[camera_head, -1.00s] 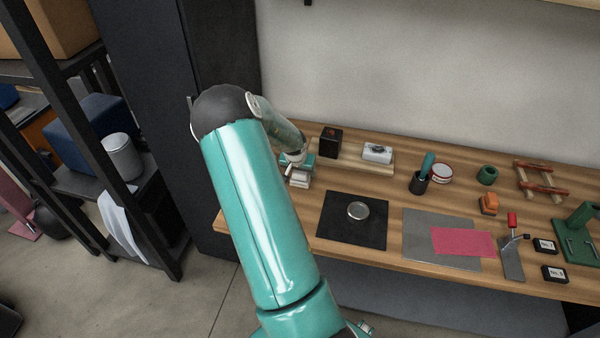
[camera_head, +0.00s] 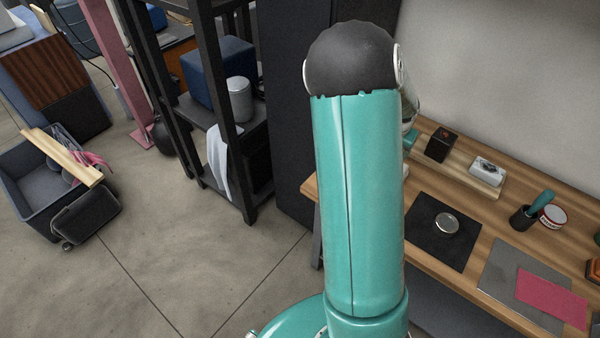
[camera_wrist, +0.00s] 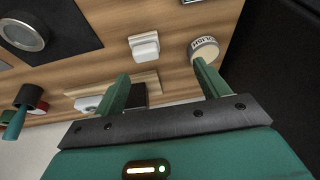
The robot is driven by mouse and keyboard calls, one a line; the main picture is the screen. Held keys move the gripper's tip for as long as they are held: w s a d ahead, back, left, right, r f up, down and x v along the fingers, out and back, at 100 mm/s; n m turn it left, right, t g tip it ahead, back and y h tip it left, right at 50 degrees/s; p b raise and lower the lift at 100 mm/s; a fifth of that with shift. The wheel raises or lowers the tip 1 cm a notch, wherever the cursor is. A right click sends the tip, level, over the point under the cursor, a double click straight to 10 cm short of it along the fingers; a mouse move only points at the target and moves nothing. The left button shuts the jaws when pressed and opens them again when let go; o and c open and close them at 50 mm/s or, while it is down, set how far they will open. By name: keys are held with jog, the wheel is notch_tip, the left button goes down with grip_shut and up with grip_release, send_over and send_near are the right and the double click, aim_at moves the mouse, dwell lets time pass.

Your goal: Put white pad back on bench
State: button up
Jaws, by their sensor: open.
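The white pad (camera_wrist: 144,46), a small pale block, lies on the wooden bench top (camera_wrist: 172,22) in the wrist view. My gripper (camera_wrist: 163,85) is open, its two green fingers apart with nothing between them. The pad lies beyond the fingertips, nearer the left finger in the picture, and I see no contact. A round tin marked POLISH (camera_wrist: 204,50) is close to the right fingertip. In the head view my arm hides most of the gripper and the pad; the bench (camera_head: 456,254) runs along the right.
A black mat (camera_head: 426,246) with a round metal tin lies on the bench, and a grey sheet with a pink cloth (camera_head: 543,297). A raised wooden strip (camera_head: 455,168) holds a black box and a white box. A dark shelf rack and a blue-grey bin (camera_head: 35,185) stand left; floor between is clear.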

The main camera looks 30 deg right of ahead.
jog(key=a+r+n+t+y, duration=0.1)
jog(key=a+r+n, duration=0.1)
jog(key=a+r, duration=0.45)
jog(key=w+a+r+n+t+y, duration=0.1)
jog(key=a+r+n+y, duration=0.15)
jog(key=a, duration=0.75)
jog(key=a+r+n+y, duration=0.1)
jog(key=a+r, duration=0.4)
jog(key=a, duration=0.3)
jog(key=s+a+r+n, duration=0.3)
jog(key=s+a+r, duration=0.1)
jog(key=s+a, duration=0.3)
jog(key=s+a+r+n+t+h, duration=0.1)
jog(key=s+a+r+n, duration=0.3)
jog(key=s+a, duration=0.3)
jog(key=shift+s+a, duration=0.3)
jog(key=shift+a, duration=0.85)
